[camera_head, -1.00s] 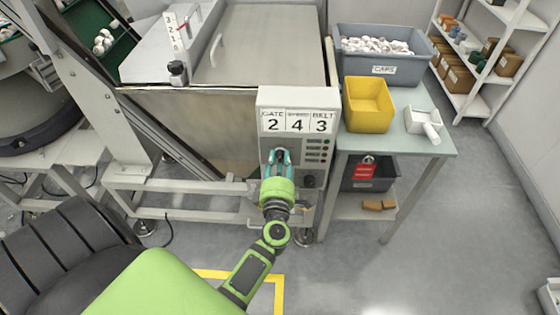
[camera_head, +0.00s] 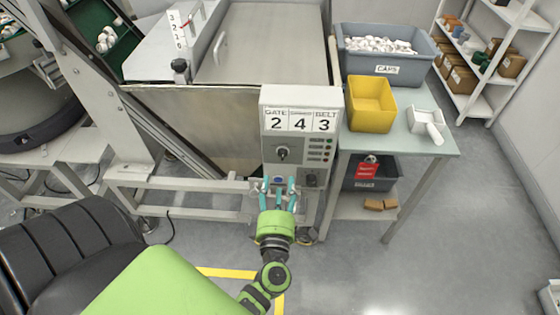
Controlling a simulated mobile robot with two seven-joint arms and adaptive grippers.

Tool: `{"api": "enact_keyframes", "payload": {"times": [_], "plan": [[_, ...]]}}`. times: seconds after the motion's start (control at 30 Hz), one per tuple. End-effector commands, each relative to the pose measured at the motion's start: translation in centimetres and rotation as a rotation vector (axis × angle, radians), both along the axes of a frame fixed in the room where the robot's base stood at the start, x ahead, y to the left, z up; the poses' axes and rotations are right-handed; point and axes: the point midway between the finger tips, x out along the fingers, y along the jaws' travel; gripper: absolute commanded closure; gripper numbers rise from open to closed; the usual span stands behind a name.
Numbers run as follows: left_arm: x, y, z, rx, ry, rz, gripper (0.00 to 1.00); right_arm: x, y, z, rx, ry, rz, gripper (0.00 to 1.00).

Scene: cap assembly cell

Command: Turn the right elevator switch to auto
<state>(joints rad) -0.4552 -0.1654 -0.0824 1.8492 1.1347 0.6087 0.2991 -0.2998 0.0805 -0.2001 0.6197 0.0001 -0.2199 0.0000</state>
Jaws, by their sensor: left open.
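The control box (camera_head: 272,170) has a white top plate reading GATE 2, 4 and BELT 3. A dark rotary switch knob (camera_head: 282,154) sits on its upper left face; its labels are too small to read. A second dark knob (camera_head: 312,180) sits at the lower right. I cannot tell from the labels which is the right elevator switch. My left gripper (camera_head: 278,183) is open in front of the box's lower part, below the upper knob and apart from it, with nothing visibly held. A small blue spot shows between its fingers. My right gripper is not in view.
A table (camera_head: 440,148) right of the box holds a grey CAPS bin (camera_head: 387,70), a yellow bin (camera_head: 371,103) and a white scoop (camera_head: 426,124). A metal hopper stands behind.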

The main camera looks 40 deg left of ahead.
Motion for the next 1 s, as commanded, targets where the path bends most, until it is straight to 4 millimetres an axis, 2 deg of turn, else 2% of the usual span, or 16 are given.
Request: {"api": "enact_keyframes", "payload": {"times": [0.2, 0.8, 0.9, 0.97, 1.0], "plan": [[-2.0, -1.2, 0.0, 0.0, 0.0, 0.001, 0.45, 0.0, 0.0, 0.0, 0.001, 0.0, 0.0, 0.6], [-2.2, -1.4, -0.1, 0.003, 0.002, -0.002, 0.45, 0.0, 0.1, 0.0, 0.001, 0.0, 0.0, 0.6], [-1.9, -2.3, -1.4, 0.045, 0.045, -0.049, 0.45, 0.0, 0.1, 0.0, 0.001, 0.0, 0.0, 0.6], [-1.5, -3.6, -3.4, 0.106, 0.105, -0.115, 0.45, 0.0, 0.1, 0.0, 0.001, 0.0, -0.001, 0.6], [-1.3, -4.7, -5.2, 0.16, 0.159, -0.173, 0.45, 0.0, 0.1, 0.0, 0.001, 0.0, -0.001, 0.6]]}}
